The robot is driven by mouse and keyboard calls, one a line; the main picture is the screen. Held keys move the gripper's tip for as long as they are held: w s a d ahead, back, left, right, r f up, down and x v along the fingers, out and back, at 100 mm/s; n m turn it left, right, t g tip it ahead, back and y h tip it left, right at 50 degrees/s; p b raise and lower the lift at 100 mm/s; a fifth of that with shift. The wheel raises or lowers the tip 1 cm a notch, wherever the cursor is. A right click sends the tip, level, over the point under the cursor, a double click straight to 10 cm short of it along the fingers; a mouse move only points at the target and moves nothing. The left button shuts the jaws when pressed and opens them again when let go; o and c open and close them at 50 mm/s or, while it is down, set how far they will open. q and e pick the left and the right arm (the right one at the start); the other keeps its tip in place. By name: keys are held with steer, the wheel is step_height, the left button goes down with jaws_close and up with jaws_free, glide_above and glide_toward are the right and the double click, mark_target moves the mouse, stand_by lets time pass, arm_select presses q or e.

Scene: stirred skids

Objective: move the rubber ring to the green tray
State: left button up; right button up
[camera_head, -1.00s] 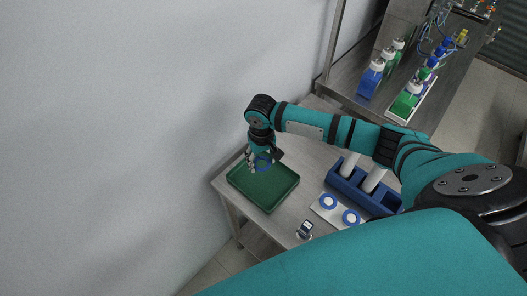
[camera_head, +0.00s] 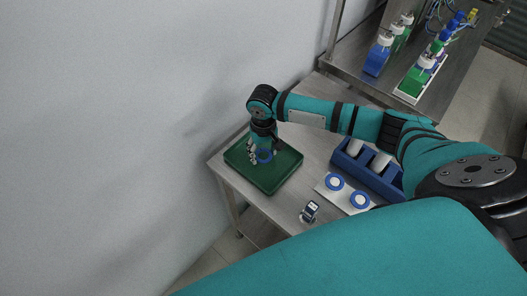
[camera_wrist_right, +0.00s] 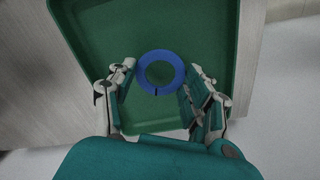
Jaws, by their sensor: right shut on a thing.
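A blue rubber ring (camera_wrist_right: 160,56) is held between the fingers of my right gripper (camera_wrist_right: 158,80), over the green tray's floor. In the head view the ring (camera_head: 265,157) shows at the tips of my right gripper (camera_head: 260,155), inside the outline of the green tray (camera_head: 270,186). The tray also fills most of the right wrist view (camera_wrist_right: 210,20). I cannot tell whether the ring touches the tray floor. My left gripper is in neither view.
To the right of the tray a white plate (camera_head: 347,193) holds two blue rings. Behind it stands a blue rack (camera_head: 378,180) with white cylinders. A small dark device (camera_head: 310,211) sits near the table's front edge. A shelf with bottles (camera_head: 378,55) is at upper right.

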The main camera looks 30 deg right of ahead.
steer(key=shift+f, duration=0.45)
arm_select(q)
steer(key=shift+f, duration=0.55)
arm_select(e)
steer(key=shift+f, duration=0.5)
steer(key=o, duration=0.9)
steer(key=shift+o, duration=0.2)
steer(key=shift+r, duration=0.1)
step_height(320, 180, up, 7)
steer(key=p, duration=0.8)
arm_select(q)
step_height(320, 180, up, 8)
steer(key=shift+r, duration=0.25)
